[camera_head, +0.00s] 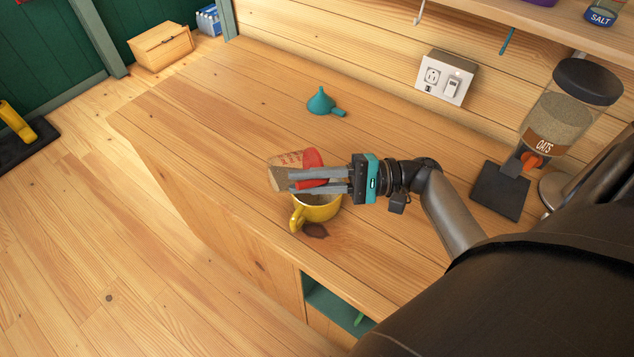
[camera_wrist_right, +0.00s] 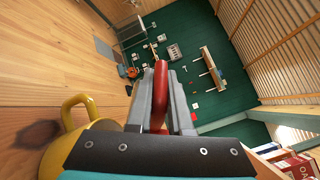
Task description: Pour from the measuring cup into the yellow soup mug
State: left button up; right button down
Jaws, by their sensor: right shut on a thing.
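The measuring cup (camera_head: 284,172) is clear with red markings and a red handle (camera_wrist_right: 160,90). It is tipped on its side just above the yellow soup mug (camera_head: 318,212). My right gripper (camera_head: 293,182) is shut on the cup's red handle, its fingers over the mug's opening. The mug stands upright on the wooden counter, its handle towards the front left; it also shows in the right wrist view (camera_wrist_right: 55,158). The gripper and cup hide part of the mug's opening, and I cannot tell what is inside either. My left gripper is out of view.
A teal funnel (camera_head: 321,103) lies on the counter (camera_head: 215,125) behind the mug. An oats dispenser (camera_head: 552,120) stands at the right, by a wall outlet (camera_head: 446,78). The counter's front edge is close to the mug. The counter's left part is clear.

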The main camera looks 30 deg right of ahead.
jog(key=shift+s+d+r+m+t+y+b, duration=0.15)
jog(key=shift+d+m+t+y+b, duration=0.45)
jog(key=shift+b, duration=0.55)
jog(key=shift+d+r+m+t+y+b, duration=0.15)
jog(key=shift+d+m+t+y+b, duration=0.15)
jog(key=shift+d+t+y+b, duration=0.55)
dwell(1.2)
